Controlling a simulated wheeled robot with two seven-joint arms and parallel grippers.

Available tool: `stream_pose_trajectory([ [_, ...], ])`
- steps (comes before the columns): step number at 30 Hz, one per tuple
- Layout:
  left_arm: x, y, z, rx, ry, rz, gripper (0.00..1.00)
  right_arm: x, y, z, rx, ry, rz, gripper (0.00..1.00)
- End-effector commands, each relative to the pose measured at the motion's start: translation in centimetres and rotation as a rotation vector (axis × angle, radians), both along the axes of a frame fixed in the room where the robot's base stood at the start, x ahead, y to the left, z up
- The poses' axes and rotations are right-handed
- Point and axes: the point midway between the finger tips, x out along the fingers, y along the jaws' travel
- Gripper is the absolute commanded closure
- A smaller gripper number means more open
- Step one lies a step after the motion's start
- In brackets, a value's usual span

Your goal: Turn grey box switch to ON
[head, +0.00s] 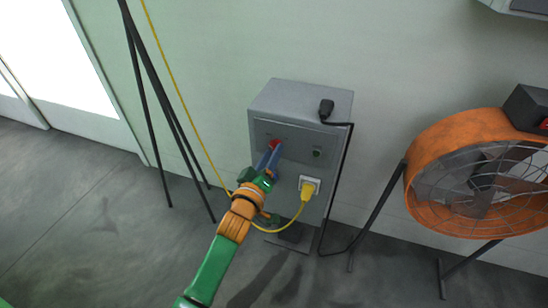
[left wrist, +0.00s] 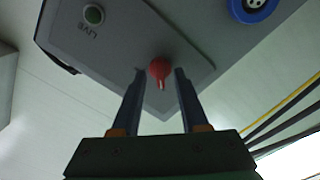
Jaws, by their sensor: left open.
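The grey box (head: 335,140) stands by the wall in the middle of the head view. Its red switch knob (head: 276,142) is on the upper front panel, partly hidden by my left gripper (head: 269,160). In the left wrist view the red knob (left wrist: 160,68) has a pale pointer tip and sits on the grey panel (left wrist: 125,35). My left gripper (left wrist: 158,78) is open, with one blue-grey finger on each side of the knob and a visible gap to each. I cannot read the switch markings. My right gripper is in neither view.
A green LIVE lamp (left wrist: 93,14) and a blue socket (left wrist: 254,7) are on the box front. A yellow plug (head: 307,192) with a yellow cable hangs low on the box. A black cable (head: 345,165) runs down its right side. An orange fan (head: 425,150) stands right, dark stand legs (head: 155,90) left.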

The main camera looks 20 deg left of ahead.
Motion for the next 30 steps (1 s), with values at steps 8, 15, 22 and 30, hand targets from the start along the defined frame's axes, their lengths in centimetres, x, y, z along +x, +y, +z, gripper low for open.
stream_pose_trajectory([
  [8,1.05,-0.04,-0.03,0.0,0.001,0.0,0.56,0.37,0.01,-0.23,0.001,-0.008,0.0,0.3],
  [15,1.01,-0.03,-0.05,0.001,0.002,-0.001,0.91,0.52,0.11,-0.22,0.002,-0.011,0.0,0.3],
  [22,1.0,-0.03,-0.06,0.001,0.002,-0.001,1.0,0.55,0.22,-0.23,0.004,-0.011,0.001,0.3],
  [30,1.0,-0.03,0.03,0.051,0.002,0.001,1.0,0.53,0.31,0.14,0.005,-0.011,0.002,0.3],
])
